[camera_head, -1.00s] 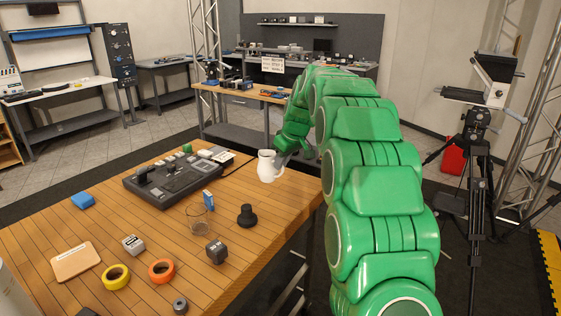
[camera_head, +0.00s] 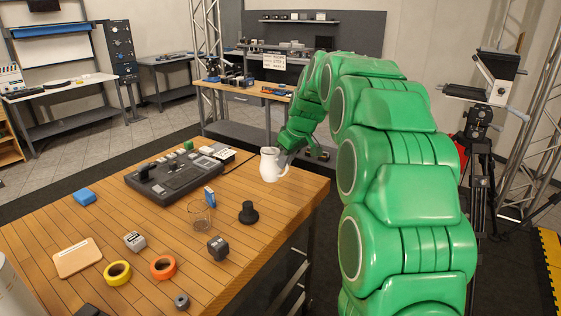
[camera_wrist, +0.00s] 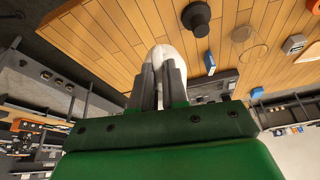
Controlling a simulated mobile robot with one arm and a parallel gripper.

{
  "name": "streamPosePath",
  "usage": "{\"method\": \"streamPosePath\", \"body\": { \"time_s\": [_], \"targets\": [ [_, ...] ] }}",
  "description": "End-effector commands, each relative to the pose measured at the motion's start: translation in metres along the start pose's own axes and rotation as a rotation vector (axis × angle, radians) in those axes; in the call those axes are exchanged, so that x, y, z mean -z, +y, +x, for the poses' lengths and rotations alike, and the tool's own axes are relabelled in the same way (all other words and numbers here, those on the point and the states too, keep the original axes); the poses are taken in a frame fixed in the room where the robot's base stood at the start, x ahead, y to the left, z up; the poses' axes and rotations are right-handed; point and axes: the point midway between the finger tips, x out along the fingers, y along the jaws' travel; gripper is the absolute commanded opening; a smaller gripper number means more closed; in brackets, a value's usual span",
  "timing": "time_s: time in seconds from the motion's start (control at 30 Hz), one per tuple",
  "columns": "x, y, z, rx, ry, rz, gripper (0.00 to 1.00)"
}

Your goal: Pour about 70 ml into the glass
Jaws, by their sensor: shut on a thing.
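A white pitcher (camera_head: 269,164) stands upright at the far right part of the wooden table, its handle toward my arm. My gripper (camera_head: 287,152) is at its handle side. In the wrist view my gripper (camera_wrist: 159,72) has its two dark fingers close together against the white pitcher (camera_wrist: 168,52), shut on it, apparently at the handle; the grip itself is partly hidden. The clear glass (camera_head: 199,213) stands on the table nearer the camera and left of the pitcher. It also shows in the wrist view (camera_wrist: 249,45). What the pitcher holds cannot be seen.
A black knob-shaped piece (camera_head: 248,213) stands right of the glass, with a small blue-and-white box (camera_head: 210,196) behind the glass. A dark control panel (camera_head: 178,174) lies to the left.

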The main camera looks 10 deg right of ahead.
Motion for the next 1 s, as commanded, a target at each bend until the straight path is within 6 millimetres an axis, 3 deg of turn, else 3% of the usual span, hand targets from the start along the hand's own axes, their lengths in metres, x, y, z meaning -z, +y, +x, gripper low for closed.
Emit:
{"method": "streamPosePath", "body": {
  "time_s": [0.37,1.0],
  "targets": [
    [0.008,-0.011,0.004,-0.021,0.000,0.047,0.00],
    [0.075,-0.082,0.044,-0.163,0.004,0.386,0.00]
  ]
}}
